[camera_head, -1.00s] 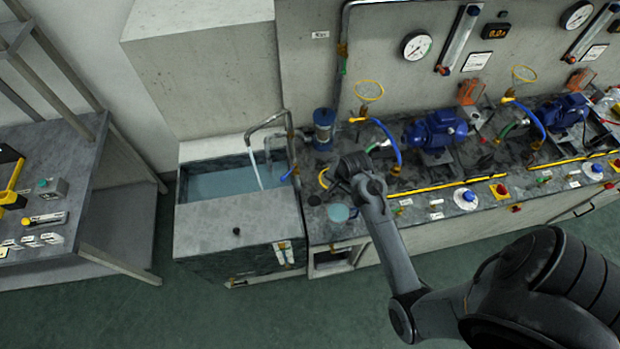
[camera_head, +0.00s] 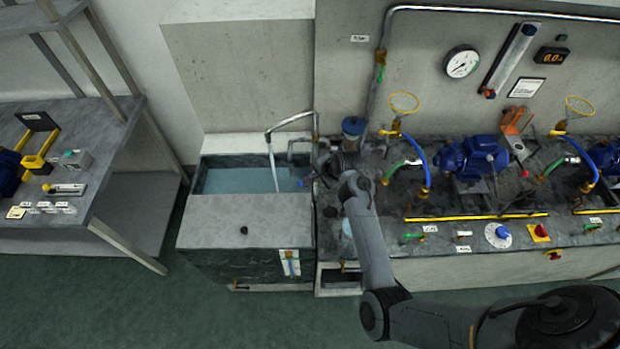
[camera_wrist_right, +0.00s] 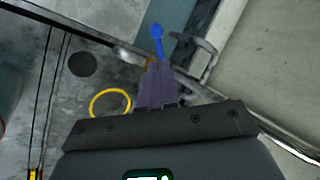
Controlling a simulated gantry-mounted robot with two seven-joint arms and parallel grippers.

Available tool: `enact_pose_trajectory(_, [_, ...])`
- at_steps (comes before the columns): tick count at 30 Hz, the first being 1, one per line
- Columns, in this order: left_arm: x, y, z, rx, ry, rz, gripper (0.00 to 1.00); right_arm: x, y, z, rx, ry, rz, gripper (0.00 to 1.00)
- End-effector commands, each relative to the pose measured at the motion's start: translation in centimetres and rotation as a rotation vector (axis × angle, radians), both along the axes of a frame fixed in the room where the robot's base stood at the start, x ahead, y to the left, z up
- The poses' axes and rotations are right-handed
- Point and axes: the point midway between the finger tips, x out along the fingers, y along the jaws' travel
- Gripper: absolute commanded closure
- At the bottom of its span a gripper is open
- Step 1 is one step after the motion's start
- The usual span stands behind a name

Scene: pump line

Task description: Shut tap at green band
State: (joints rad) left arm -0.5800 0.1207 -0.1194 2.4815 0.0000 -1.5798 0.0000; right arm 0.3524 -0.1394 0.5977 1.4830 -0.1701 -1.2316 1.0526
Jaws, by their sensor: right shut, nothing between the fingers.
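A green band (camera_head: 380,73) shows on the upright pipe on the back wall, with a brass-coloured fitting just above it. A small blue tap lever (camera_head: 303,183) sits at the right rim of the water tank. In the right wrist view the blue lever (camera_wrist_right: 156,42) lies just beyond my fingertips; I cannot tell whether they touch. My right gripper (camera_head: 324,168) is shut and empty beside the tank; its fingers also show in the right wrist view (camera_wrist_right: 158,66). The gripper and arm hide part of the pipework there. My left gripper is not in view.
Water runs from the bent spout (camera_head: 290,121) into the tank (camera_head: 246,212). A yellow ring (camera_wrist_right: 110,103) lies near my fingers in the wrist view. Blue pumps (camera_head: 474,157), hoses and control knobs fill the bench at right. A shelf bench (camera_head: 95,115) stands at left.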

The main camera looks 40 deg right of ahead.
Motion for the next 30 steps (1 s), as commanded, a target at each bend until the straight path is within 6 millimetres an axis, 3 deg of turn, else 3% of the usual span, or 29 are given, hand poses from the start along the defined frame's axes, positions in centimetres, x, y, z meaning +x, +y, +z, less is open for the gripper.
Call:
enact_pose_trajectory(3, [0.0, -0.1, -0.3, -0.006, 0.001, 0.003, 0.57, 1.1, 0.0, -1.9, -0.001, 0.003, 0.001, 1.00])
enact_pose_trajectory(12, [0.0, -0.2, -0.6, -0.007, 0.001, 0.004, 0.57, 2.8, 0.2, -4.3, -0.001, 0.001, 0.001, 1.00])
enact_pose_trajectory(30, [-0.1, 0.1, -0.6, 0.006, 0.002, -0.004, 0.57, 3.1, 0.2, -4.7, -0.001, 0.001, -0.006, 1.00])
